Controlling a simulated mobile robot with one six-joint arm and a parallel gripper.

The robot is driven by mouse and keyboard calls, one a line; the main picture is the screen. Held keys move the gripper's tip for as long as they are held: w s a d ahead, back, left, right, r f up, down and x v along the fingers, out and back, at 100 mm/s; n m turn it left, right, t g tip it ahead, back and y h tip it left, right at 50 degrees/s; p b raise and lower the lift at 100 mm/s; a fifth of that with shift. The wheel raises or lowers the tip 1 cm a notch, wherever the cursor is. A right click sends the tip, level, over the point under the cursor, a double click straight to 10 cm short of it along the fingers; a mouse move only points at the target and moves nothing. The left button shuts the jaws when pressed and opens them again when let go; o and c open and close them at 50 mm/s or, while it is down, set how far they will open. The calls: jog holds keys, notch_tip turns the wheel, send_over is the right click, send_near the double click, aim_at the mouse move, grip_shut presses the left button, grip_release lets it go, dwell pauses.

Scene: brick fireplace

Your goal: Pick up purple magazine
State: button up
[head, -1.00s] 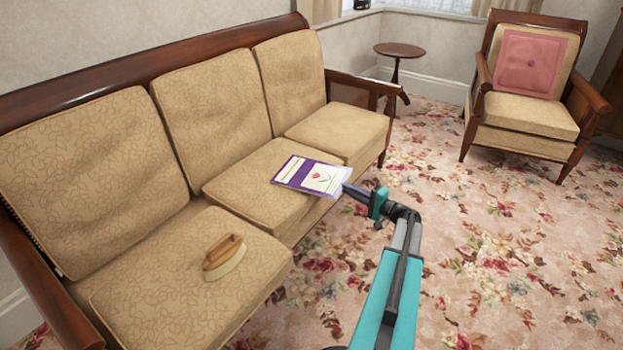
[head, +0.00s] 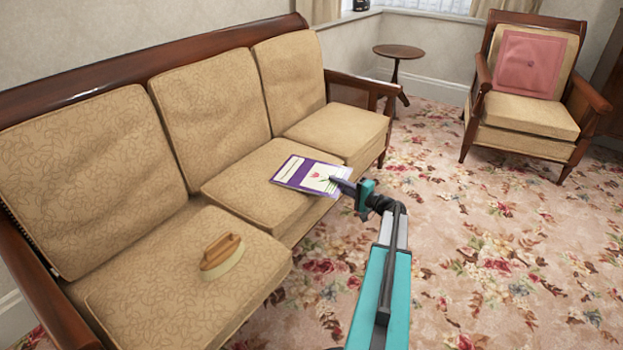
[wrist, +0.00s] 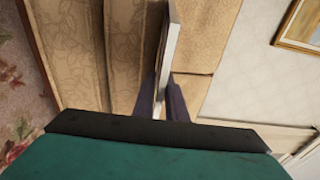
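My gripper (head: 335,181) is at this right end, with a dark finger overlapping the cover in the head view. In the wrist view the magazine (wrist: 170,45) shows edge-on as a thin pale strip running between my two fingers (wrist: 162,100). The fingers are close on either side of it. I cannot tell whether they press on it.
The sofa (head: 225,298) has a brown-handled brush (head: 221,256) on its near seat. A small round table (head: 398,51) and an armchair (head: 533,115) with a pink cushion (head: 531,64) stand behind. The floral carpet (head: 500,260) at the right is clear.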

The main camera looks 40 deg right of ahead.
jog(key=shift+w+a, duration=0.15)
jog(key=shift+w, duration=1.1)
jog(key=shift+c, duration=0.2)
grip_shut()
jog(key=shift+r, duration=0.9)
notch_tip(320, 180, up, 2)
jog(key=shift+r+p, duration=0.2)
jog(key=shift+p, duration=0.65)
jog(key=s+d+p, duration=0.1)
jog(key=s+p, duration=0.2)
jog(key=s, duration=1.3)
jog(key=shift+r, duration=0.4)
